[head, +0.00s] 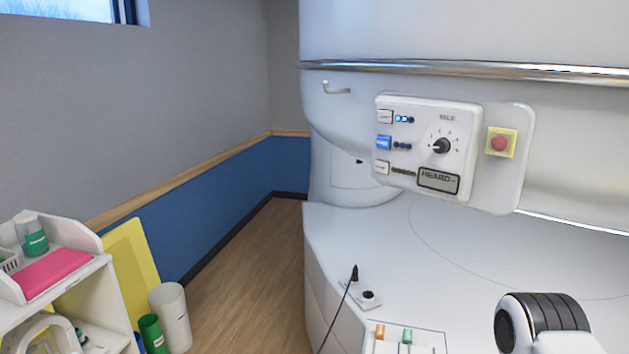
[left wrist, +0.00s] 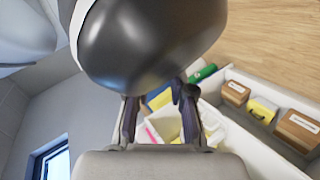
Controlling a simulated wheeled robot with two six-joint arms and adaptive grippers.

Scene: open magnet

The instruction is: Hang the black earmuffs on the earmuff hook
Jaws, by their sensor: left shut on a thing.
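The earmuff hook (head: 337,90) is a small pale peg on the white machine wall, left of the control panel, with nothing hanging on it. In the left wrist view, my left gripper (left wrist: 160,103) is shut on the black earmuffs (left wrist: 150,45). A large glossy black cup with a pale band fills the top middle of that view, at the fingertips. The rest of the earmuffs, and the exact grip point, are hidden or out of frame. The head view shows neither my left gripper nor the earmuffs. My right gripper is in neither view.
The control panel (head: 425,147) with a dial and red button (head: 501,143) sits right of the hook. A chrome rail (head: 460,68) runs above. A white cart (head: 85,300) and bins (head: 170,315) stand at lower left. Floor between cart and machine is clear.

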